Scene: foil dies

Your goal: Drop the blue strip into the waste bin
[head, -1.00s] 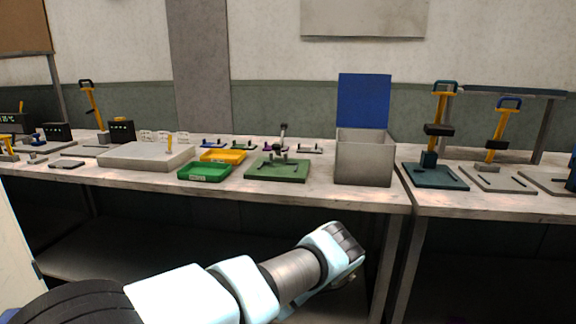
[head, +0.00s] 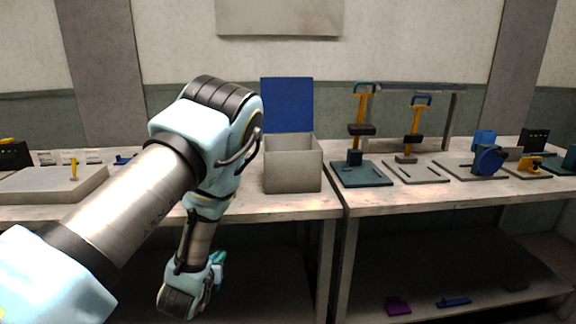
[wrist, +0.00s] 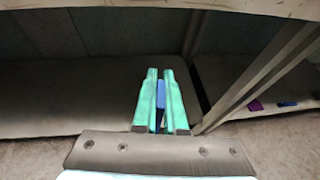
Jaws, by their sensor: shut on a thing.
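My gripper (wrist: 160,76) shows in the wrist view with its teal fingers close together on the blue strip (wrist: 160,96). The strip stands between the fingers. In the head view my gripper (head: 218,258) hangs low, left of and below the bench front, mostly hidden by my arm. The waste bin appears to be the open grey box (head: 292,170) on the bench, with a blue panel (head: 287,105) upright at its back. The gripper is below and left of it, apart from it. The inside floor of the box is hidden.
The bench edge (head: 270,210) and its legs lie between the gripper and the box. Right of the box stand a teal press (head: 358,172) and a grey press (head: 416,170). On the lower shelf lie a purple piece (head: 397,305) and a blue piece (head: 454,301).

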